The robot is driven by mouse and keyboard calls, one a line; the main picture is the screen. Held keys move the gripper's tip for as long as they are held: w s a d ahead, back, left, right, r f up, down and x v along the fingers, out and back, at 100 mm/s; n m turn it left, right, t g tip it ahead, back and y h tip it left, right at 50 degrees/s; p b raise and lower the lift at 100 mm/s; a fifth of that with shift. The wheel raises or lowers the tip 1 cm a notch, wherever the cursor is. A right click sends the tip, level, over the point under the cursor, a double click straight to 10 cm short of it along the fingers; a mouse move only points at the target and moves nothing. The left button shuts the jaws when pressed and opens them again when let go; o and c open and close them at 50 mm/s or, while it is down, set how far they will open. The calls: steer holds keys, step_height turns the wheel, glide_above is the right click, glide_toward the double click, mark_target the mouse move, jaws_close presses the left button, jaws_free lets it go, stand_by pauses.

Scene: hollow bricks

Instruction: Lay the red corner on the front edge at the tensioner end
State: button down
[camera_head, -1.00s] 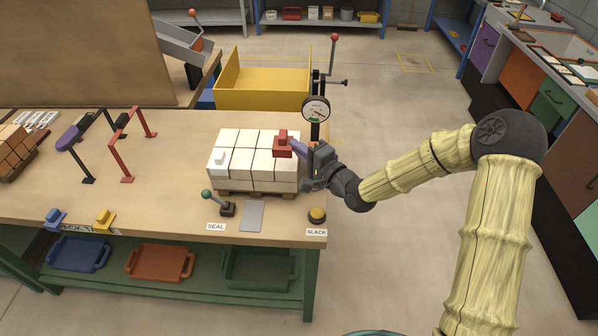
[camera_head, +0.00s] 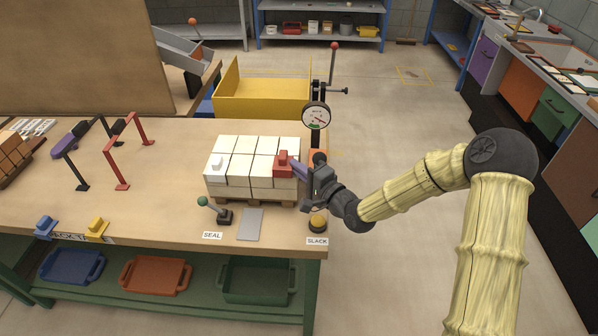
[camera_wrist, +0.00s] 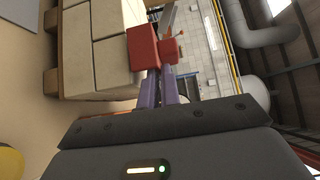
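The red corner (camera_head: 284,160) is at the right end of the front top edge of the white brick stack (camera_head: 240,172), on the side near the tensioner with its dial (camera_head: 316,117). My gripper (camera_head: 297,168) reaches in from the right with purple fingers shut on the red corner. In the wrist view the red corner (camera_wrist: 145,46) sits just beyond the fingertips (camera_wrist: 160,84), against the edge of the pale bricks (camera_wrist: 95,50). I cannot tell whether it rests fully on the bricks.
A white corner (camera_head: 217,163) sits on the stack's front left. Blue (camera_head: 45,226) and yellow (camera_head: 97,227) corners are at the bench front. A green-knobbed lever (camera_head: 215,208), grey plate (camera_head: 250,224) and yellow slack button (camera_head: 318,222) stand before the stack.

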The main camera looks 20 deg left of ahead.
steer(key=c, duration=1.9)
jaws_free()
steer(key=shift+f, duration=0.1)
steer(key=b+v, duration=0.1)
steer(key=v, duration=1.1)
